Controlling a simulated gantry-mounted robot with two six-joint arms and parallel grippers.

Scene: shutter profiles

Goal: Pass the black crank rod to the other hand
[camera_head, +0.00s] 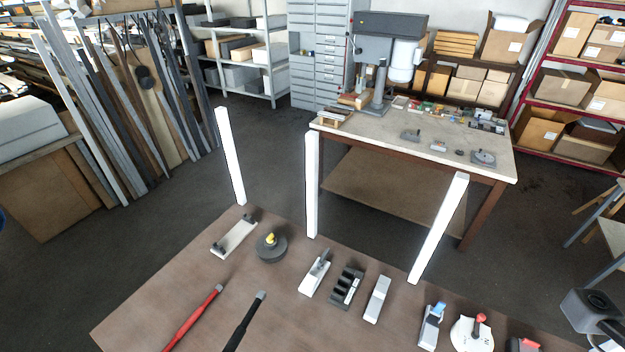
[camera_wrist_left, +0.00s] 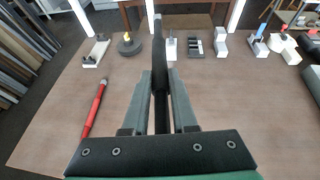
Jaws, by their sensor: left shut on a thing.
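The black crank rod (camera_head: 245,319) shows in the lower part of the head view, with a small grey tip at its far end. In the left wrist view the rod (camera_wrist_left: 158,55) runs away from me between the two grey fingers of my left gripper (camera_wrist_left: 160,90). The fingers are shut on it. Its far end rises past the table's far edge in that view, so it appears lifted off the table. Its near part is hidden behind the gripper in the wrist view and cut off by the head view's lower edge.
A red rod (camera_head: 193,317) lies left of the black one on the brown table (camera_head: 140,322). A round black base with a yellow knob (camera_head: 271,246), a pale bar (camera_head: 234,237), a black slotted block (camera_head: 346,287) and several clamps line the far side. White posts (camera_head: 312,185) stand beyond.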

